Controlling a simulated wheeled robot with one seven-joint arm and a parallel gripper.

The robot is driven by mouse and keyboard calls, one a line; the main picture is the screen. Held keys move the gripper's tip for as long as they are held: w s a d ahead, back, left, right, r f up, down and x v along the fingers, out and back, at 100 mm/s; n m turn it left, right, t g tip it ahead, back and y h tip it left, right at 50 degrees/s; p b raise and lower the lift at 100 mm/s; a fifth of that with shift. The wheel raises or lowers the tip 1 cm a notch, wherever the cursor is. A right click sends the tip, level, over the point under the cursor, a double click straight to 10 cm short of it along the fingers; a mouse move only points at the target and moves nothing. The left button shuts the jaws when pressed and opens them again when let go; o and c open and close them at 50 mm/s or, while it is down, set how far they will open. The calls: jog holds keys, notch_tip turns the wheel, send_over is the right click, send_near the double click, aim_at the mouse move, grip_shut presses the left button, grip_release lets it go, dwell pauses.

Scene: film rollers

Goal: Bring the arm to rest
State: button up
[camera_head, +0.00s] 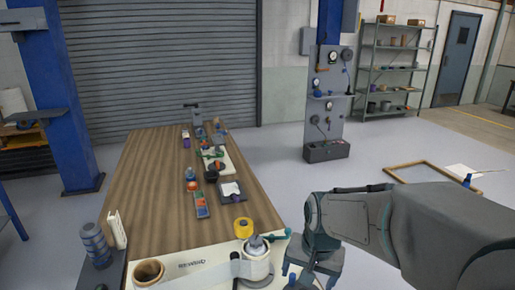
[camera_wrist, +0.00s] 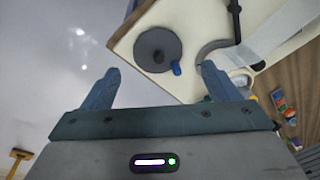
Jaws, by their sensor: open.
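My gripper (camera_wrist: 160,67) is open, with its two blue-grey fingers spread wide and nothing held between them. In the head view my arm reaches in from the right, and my gripper (camera_head: 308,275) hangs beside the table's near right corner. In the wrist view a dark grey disc (camera_wrist: 157,49) with a small blue knob lies on a cream board (camera_wrist: 193,15) beyond the fingertips. The fingers look apart from it.
The wooden table (camera_head: 150,200) carries the rewind board (camera_head: 205,265) with rollers, a yellow spool (camera_head: 243,228) and a green crank (camera_head: 277,234). Small devices stand farther back. Open floor lies right of the table, with a wooden frame (camera_head: 405,166) on it.

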jog(key=s+d+r+n+t, duration=0.1)
jog(key=s+d+r+n, duration=0.1)
jog(key=s, duration=0.3)
jog(key=s+d+r+n, duration=0.1)
jog(key=s+r+n, duration=0.1)
jog(key=s, duration=0.3)
jog(key=shift+s+d+r+t+h, duration=0.2)
jog(key=shift+d+t+h, duration=0.1)
jog(key=shift+d+t, duration=0.1)
